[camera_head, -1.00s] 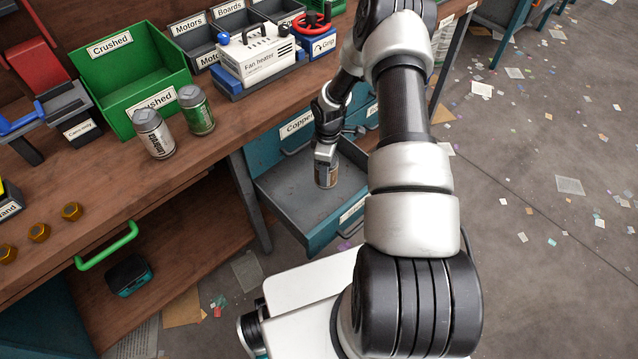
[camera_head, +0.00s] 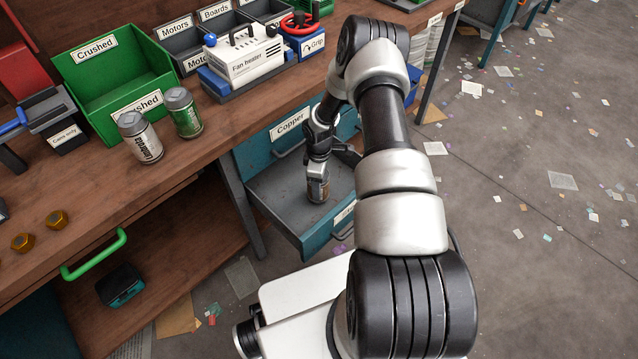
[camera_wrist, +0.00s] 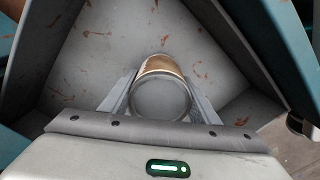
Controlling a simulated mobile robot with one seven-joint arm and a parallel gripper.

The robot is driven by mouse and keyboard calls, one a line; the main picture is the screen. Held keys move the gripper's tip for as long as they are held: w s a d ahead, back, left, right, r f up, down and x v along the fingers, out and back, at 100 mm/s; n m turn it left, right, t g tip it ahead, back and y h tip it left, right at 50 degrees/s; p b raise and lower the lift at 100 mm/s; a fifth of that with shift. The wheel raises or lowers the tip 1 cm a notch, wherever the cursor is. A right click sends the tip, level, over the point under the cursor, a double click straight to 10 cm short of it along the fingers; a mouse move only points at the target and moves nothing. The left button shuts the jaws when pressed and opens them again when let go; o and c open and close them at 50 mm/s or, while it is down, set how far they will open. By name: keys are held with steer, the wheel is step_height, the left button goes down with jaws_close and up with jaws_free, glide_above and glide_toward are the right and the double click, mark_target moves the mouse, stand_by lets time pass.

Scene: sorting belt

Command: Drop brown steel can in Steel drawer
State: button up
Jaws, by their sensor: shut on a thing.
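The brown steel can (camera_head: 317,190) is upright inside the open drawer (camera_head: 270,196) in the head view. My gripper (camera_head: 317,174) is shut on the can from above. In the wrist view the can (camera_wrist: 163,90) sits between my two fingers (camera_wrist: 160,100), with its round grey end facing the camera. The grey, rust-marked inside of the drawer (camera_wrist: 90,75) surrounds it. Whether the can touches the drawer floor I cannot tell. The open drawer's front label is partly hidden by my arm, and I cannot read it. A closed drawer above it is labelled Copper (camera_head: 290,124).
A grey can (camera_head: 140,138) and a green can (camera_head: 184,112) stand on the workbench (camera_head: 175,165) before a green Crushed bin (camera_head: 110,75). A table leg (camera_head: 238,200) is left of the drawer. Scraps litter the floor.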

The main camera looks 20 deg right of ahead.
steer(key=shift+f+b, duration=0.35)
steer(key=shift+f, duration=0.05)
steer(key=o, duration=1)
steer(key=shift+r, duration=0.1)
